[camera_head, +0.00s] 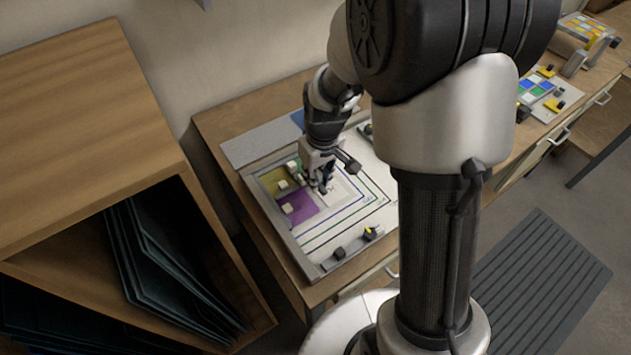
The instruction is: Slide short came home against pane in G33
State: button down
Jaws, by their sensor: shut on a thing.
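My gripper (322,187) points down over the glass layout on the work board (272,222). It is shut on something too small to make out. A purple pane (300,207) and an olive-yellow pane (268,184) lie in the upper left corner of the board. The fingertips are just right of these panes, low over the white pattern sheet (345,215) with its coloured lines. I cannot make out the short came. The G33 label is not readable. Whether the held thing touches a pane cannot be told.
Small pale blocks (288,208) sit on the panes. Dark and yellow clamp-like pieces (371,233) stand at the board's front rail. An open wooden cabinet (95,110) with dark sheets stands left. More coloured glass (540,86) lies farther right on the bench. My arm hides the bench's middle.

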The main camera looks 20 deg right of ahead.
aim_at(315, 199)
jog(key=shift+f+b, duration=2.15)
jog(key=shift+f, duration=0.95)
jog(key=shift+s+a+f, duration=0.1)
jog(key=shift+s+f, duration=0.2)
jog(key=shift+s, duration=0.05)
jog(key=shift+s+f, duration=0.1)
jog(key=shift+f, duration=0.25)
dwell(2.1)
dwell(1.0)
jog(key=c, duration=1.3)
grip_release()
jog(key=shift+w+f, duration=0.1)
jog(key=shift+w, duration=0.2)
jog(key=shift+c, duration=0.2)
jog(key=shift+a, duration=0.1)
